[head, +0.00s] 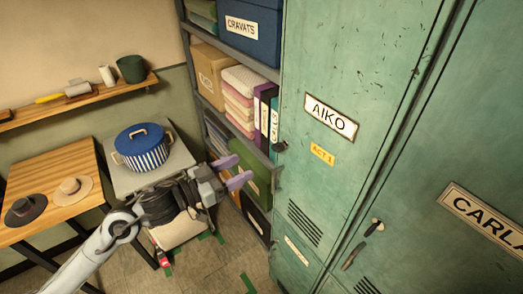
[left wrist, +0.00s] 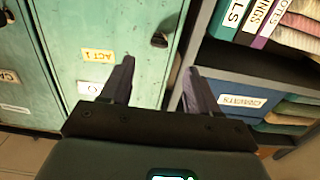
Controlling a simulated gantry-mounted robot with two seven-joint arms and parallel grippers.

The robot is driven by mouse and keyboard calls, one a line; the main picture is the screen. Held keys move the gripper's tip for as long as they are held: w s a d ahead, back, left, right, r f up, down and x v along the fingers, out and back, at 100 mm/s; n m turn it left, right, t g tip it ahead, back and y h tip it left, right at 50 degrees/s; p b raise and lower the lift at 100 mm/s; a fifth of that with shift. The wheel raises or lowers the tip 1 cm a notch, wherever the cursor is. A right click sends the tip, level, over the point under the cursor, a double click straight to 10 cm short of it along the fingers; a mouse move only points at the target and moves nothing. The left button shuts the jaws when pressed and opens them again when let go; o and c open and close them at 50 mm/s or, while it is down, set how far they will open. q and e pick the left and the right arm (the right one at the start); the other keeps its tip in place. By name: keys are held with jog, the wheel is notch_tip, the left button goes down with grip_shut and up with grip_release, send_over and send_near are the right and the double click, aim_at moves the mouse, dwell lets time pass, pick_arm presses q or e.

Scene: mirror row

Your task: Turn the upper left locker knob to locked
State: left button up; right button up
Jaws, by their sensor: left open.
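The upper left locker (head: 340,75) is green, with an AIKO plate (head: 330,115) and a yellow ACT 1 tag (head: 322,154). Its small dark knob (head: 281,146) sits near the door's left edge, above a dark handle (head: 278,180). My left gripper (head: 246,168) is open and empty, left of the knob and apart from it. In the left wrist view, which is upside down, a dark fitting, seemingly the knob (left wrist: 160,40), shows beyond the gap between the fingertips (left wrist: 159,68). Which way the knob points is too small to tell. My right gripper is out of view.
The CARLA locker (head: 440,150) stands to the right, with its own knob (head: 374,227) and handle. A grey shelf unit with boxes, folded cloth and binders (head: 262,105) stands left of the lockers. A blue striped pot (head: 143,148) sits behind my left arm.

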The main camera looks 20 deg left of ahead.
aim_at(273, 149)
pick_arm(q)
jog(key=p+x, duration=0.1)
jog(key=x, duration=0.2)
jog(key=p+x, duration=0.1)
jog(key=x, duration=0.2)
jog(key=r+x, duration=0.1)
jog(key=x, duration=0.2)
jog(key=shift+w+d+p, duration=0.2)
jog(key=shift+w+p, duration=0.15)
jog(key=shift+p, duration=0.05)
jog(key=shift+w+d+f, duration=0.1)
jog(key=shift+w+d, duration=0.2)
jog(key=shift+w, duration=0.15)
jog(key=shift+c, duration=0.2)
jog(key=c, duration=1)
